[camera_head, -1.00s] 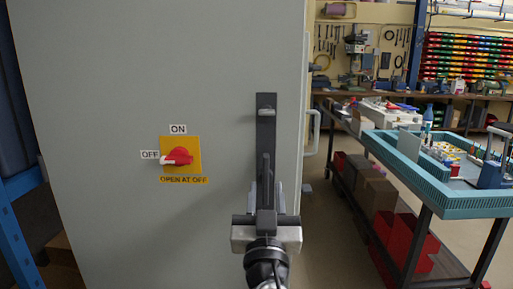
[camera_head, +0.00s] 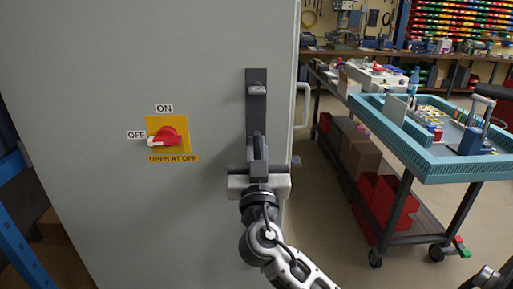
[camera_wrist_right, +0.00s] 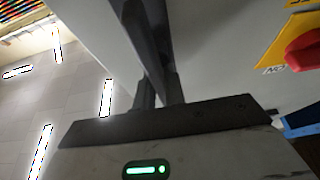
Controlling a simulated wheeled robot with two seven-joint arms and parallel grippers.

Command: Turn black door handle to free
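The black door handle (camera_head: 257,95) is a long upright bar on the grey cabinet door (camera_head: 215,60), near its right edge. My right gripper (camera_head: 257,150) is at the lower part of the handle, with its fingers close together on either side of it. In the right wrist view, the handle (camera_wrist_right: 150,40) runs down between the two fingers (camera_wrist_right: 159,92), which look shut on it. The gripper body hides the handle's lower end in the head view. My left gripper is not in view.
A red rotary switch (camera_head: 166,136) on a yellow plate sits left of the handle, its white tip towards OFF. A teal-topped cart (camera_head: 430,170) stands to the right, with floor between it and the cabinet. Blue shelving (camera_head: 22,235) is at the lower left.

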